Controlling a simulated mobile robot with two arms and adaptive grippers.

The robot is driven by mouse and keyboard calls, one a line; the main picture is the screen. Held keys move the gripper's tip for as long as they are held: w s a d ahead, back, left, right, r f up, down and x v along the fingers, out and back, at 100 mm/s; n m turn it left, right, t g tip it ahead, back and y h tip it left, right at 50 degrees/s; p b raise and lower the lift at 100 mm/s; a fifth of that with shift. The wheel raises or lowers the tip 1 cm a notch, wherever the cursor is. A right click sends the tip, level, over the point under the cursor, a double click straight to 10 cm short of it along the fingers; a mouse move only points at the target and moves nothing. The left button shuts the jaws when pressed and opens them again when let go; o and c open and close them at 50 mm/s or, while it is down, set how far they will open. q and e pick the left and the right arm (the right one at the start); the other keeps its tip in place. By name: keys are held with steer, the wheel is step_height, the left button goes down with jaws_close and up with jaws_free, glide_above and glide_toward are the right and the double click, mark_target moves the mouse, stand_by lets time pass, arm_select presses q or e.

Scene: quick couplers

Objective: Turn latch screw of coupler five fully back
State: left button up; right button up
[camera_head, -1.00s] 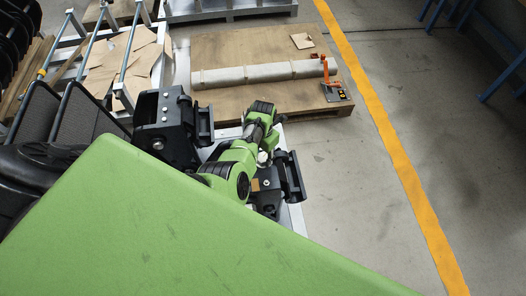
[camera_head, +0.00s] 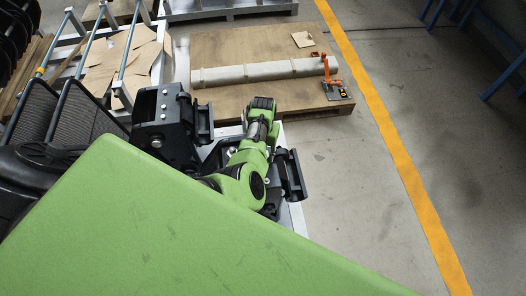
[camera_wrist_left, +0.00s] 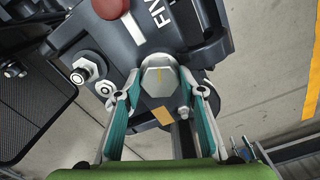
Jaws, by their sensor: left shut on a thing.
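A black coupler (camera_wrist_left: 150,28) with white lettering fills the top of the left wrist view. A silver hex screw head (camera_wrist_left: 160,73) with a yellow mark sits at its lower edge. The teal-lined fingers of my left gripper (camera_wrist_left: 163,86) are shut on this head, one on each side. No coupler number is readable. In the head view my green left arm reaches between a black coupler block (camera_head: 164,122) on the left and another black block (camera_head: 291,176) on the right. The gripper and screw are hidden there. My right gripper is not in view.
A red knob (camera_wrist_left: 110,6) and a round metal fitting (camera_wrist_left: 87,70) sit near the screw. A wooden pallet (camera_head: 215,45) carrying a grey beam (camera_head: 260,72) lies beyond the blocks. The floor at right, along the yellow line (camera_head: 392,145), is clear.

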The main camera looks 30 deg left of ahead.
arm_select(q)
steer(key=o, duration=1.1)
steer(key=shift+s, duration=0.1)
